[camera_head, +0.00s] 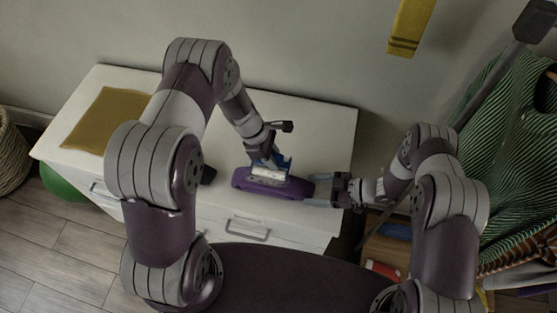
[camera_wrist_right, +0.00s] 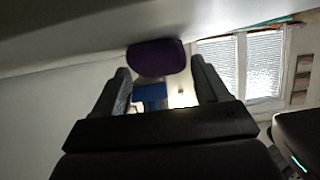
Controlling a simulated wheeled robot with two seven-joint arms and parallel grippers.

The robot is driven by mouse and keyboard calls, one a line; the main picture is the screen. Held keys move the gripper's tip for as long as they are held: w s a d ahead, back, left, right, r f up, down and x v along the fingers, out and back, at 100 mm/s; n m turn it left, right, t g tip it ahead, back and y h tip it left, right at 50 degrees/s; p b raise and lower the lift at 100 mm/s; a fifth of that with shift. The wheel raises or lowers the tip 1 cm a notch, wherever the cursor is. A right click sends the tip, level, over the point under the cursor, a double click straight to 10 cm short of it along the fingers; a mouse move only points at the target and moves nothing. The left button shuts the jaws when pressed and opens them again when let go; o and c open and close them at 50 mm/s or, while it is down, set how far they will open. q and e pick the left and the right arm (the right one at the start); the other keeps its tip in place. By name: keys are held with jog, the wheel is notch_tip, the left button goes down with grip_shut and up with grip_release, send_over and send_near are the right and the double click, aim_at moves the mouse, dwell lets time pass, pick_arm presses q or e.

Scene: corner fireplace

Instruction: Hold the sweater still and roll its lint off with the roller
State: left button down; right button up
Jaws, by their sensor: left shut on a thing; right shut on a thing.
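The purple sweater (camera_head: 300,190) is a compact, long bundle on the white cabinet top. It also shows as a purple shape at the fingertips in the right wrist view (camera_wrist_right: 158,57). The lint roller (camera_head: 268,174) has a white roll and blue parts, and sits on or just over the sweater's middle; contact is unclear. My left gripper (camera_head: 266,158) is shut on the roller from above. A blue part of the roller (camera_wrist_right: 150,92) shows between the fingers in the right wrist view. My right gripper (camera_head: 322,190) is shut on the sweater's right end.
The white cabinet (camera_head: 330,130) stands against the wall, with a mustard cloth (camera_head: 105,120) at its left. A wicker basket (camera_head: 10,155) and a green striped cloth (camera_head: 515,150) flank the cabinet. The back right top is clear.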

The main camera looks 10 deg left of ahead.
pick_arm(q)
jog(key=shift+s+a, duration=0.15)
jog(key=shift+s, duration=2.8)
jog(key=shift+s+a, duration=0.3)
jog(key=shift+a, duration=0.9)
jog(key=shift+w, duration=3.05)
jog(key=shift+w+r, duration=0.1)
jog(key=shift+w, duration=0.2)
jog(key=shift+s+r, duration=0.1)
jog(key=shift+r, duration=3.9)
pick_arm(e)
jog(key=o, duration=1.3)
